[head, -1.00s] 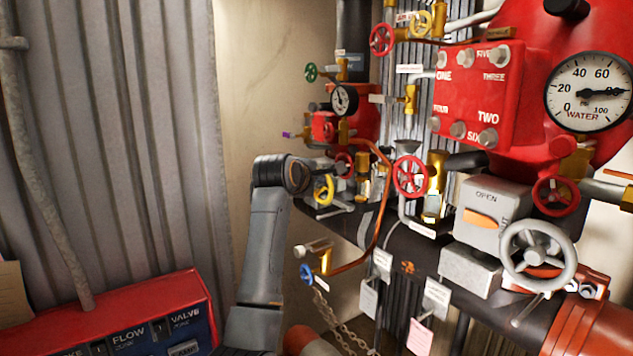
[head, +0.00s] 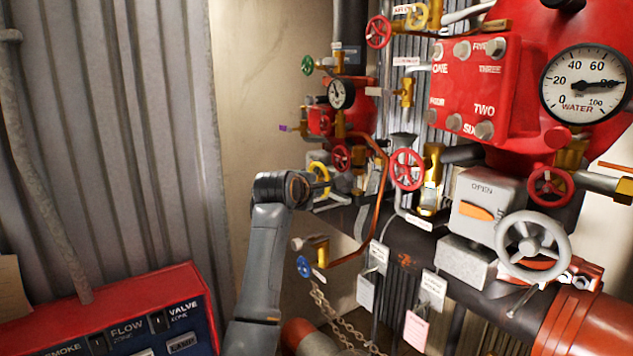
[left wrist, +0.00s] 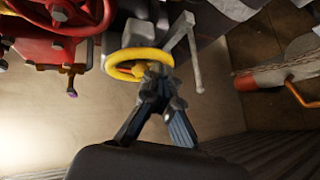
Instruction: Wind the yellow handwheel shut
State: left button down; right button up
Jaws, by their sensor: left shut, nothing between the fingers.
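The yellow handwheel (head: 321,175) is low on the valve group left of the big red housing, partly hidden by my left wrist in the head view. In the left wrist view the yellow handwheel (left wrist: 112,65) is a thick ring seen at a slant. My left gripper (left wrist: 157,80) is shut and empty, its fingertips at the right part of the ring and covering some of it. I cannot tell whether they touch. In the head view my left gripper (head: 318,186) is small and partly hidden. My right gripper is in neither view.
A red handwheel (head: 341,157) sits just above right, and another red handwheel (head: 407,169) further right. A copper pipe (head: 384,190) curves down beside them. A blue handwheel (head: 304,266) hangs below. A grey lever (left wrist: 195,65) lies right of the yellow ring.

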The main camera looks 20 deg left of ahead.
pick_arm(q)
jog(key=shift+w+a+f, duration=0.2)
jog(key=shift+f, duration=0.2)
